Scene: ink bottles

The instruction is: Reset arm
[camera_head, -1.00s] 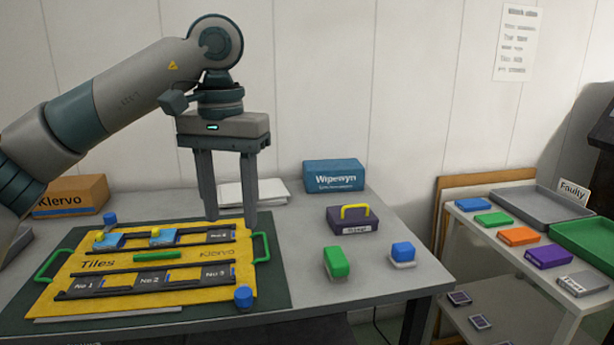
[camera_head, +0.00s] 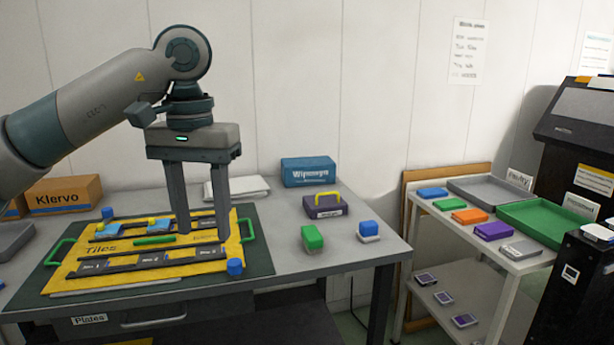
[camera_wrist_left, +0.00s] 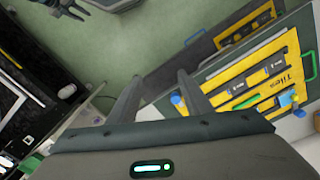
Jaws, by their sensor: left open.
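My left gripper (camera_head: 204,236) hangs fingers down in the head view, in front of the right part of the yellow tile board (camera_head: 62,272). Its two fingers are apart with nothing between them. In the left wrist view the same gripper's fingers (camera_wrist_left: 155,92) are spread, with floor between them. The board (camera_wrist_left: 232,88) shows to their right. The fingers hide part of the board in the head view; I cannot tell their exact height above it. A dark shape at the top left of the wrist view may be my right gripper, but it is unclear.
On the table are a blue box (camera_head: 309,172), a purple box with yellow handle (camera_head: 323,207), a green block (camera_head: 312,238) and a blue block (camera_head: 368,229). A white shelf (camera_head: 520,262) with trays and coloured blocks stands right. A dark machine (camera_head: 578,130) is behind it.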

